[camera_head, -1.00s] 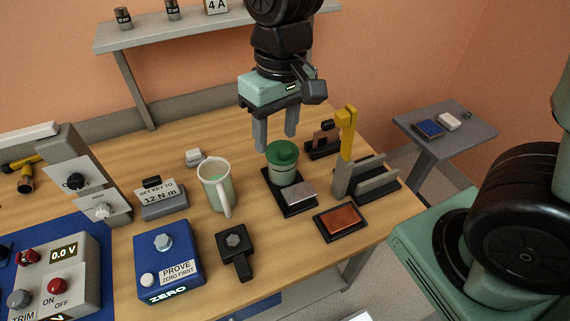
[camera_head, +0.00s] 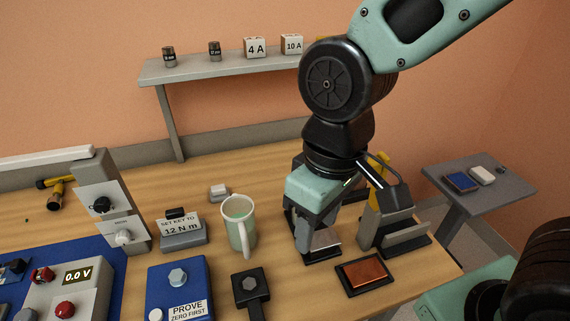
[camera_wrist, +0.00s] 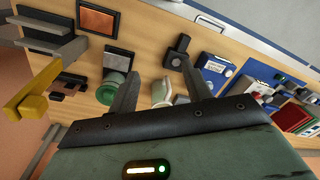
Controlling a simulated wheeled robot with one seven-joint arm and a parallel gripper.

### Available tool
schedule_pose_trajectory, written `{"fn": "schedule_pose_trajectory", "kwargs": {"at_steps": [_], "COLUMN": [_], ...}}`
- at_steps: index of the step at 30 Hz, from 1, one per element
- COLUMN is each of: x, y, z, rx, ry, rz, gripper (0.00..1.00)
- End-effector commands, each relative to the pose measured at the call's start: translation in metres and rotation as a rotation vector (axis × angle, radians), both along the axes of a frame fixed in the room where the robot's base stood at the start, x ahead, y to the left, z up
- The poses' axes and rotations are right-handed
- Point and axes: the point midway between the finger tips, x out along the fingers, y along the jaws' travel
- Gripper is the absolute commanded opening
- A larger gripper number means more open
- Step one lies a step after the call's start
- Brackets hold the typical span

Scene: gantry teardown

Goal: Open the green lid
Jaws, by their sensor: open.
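The green lid (camera_wrist: 106,94) is round and sits on a pale jar (camera_wrist: 115,78) in the wrist view. In the head view my gripper (camera_head: 302,238) is low over the jar's place and hides the lid and jar. In the wrist view my gripper (camera_wrist: 160,68) is open and empty, and the lid lies just left of its left finger, partly overlapped by it. I cannot tell whether a finger touches the jar.
A mug (camera_head: 239,225) stands left of my gripper. A grey slotted holder (camera_head: 390,228) with a yellow part is close on the right.

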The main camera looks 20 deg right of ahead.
Motion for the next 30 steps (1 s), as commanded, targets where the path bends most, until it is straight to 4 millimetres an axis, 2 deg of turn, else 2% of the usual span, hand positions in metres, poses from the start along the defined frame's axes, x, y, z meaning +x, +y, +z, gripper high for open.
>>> {"fn": "schedule_pose_trajectory", "kwargs": {"at_steps": [1,3,5,7,11,14,18,21,25,30], "x": [-0.016,-0.031,-0.034,-0.024,0.024,0.074,0.139,0.173,0.198,0.205], "y": [-0.001,-0.003,-0.003,-0.002,0.000,-0.009,-0.035,-0.057,-0.077,-0.084], "z": [-0.008,-0.012,-0.013,-0.012,-0.006,-0.001,0.006,0.010,0.013,0.008], "rx": [-0.006,-0.013,-0.017,-0.017,-0.013,-0.017,-0.032,-0.044,-0.055,-0.058], "ry": [-0.010,-0.018,-0.023,-0.024,-0.032,-0.042,-0.054,-0.055,-0.054,-0.049], "rz": [0.042,0.087,0.120,0.168,0.330,0.504,0.735,0.862,0.968,1.010], "gripper": [0.49,0.45,0.45,0.45,0.45,0.45,0.45,0.45,0.45,0.45]}}
